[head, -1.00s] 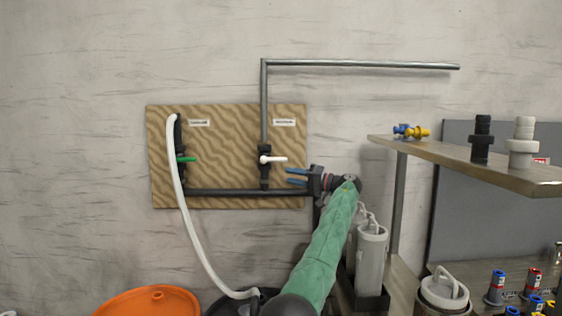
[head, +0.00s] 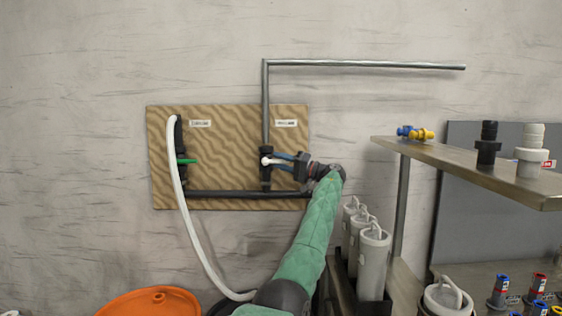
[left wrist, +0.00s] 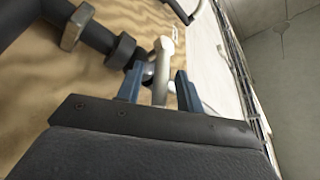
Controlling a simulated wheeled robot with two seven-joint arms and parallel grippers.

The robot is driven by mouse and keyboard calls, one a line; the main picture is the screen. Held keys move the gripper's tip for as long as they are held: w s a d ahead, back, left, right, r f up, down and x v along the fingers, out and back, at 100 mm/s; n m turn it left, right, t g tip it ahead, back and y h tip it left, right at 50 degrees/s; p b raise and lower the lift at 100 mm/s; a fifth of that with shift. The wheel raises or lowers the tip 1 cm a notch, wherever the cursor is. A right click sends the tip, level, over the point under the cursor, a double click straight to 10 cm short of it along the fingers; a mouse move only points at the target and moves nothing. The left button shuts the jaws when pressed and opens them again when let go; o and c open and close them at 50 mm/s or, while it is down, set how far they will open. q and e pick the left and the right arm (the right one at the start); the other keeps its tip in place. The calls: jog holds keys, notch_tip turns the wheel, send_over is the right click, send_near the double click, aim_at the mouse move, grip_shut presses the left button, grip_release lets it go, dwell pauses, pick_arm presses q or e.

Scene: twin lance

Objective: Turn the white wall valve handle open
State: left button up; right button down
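The white valve handle (head: 267,161) sits on the right-hand valve of the wooden wall board (head: 225,150). It points right, roughly level, and its outer part is hidden by my gripper in the head view. My left gripper (head: 278,162) has its blue fingers at the handle, one above and one below. In the left wrist view the handle (left wrist: 162,75) lies between the two open fingers (left wrist: 160,88); a gap shows on the right side, and contact on the left side cannot be told. My right gripper is in neither view.
A green handle (head: 188,161) is on the left valve, with a white hose (head: 183,215) hanging beside it. Dark pipe (head: 225,193) runs along the board's bottom. A shelf (head: 465,165) and grey canisters (head: 373,265) stand to the right.

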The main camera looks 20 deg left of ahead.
pick_arm(q)
jog(key=shift+a, duration=0.1)
grip_shut()
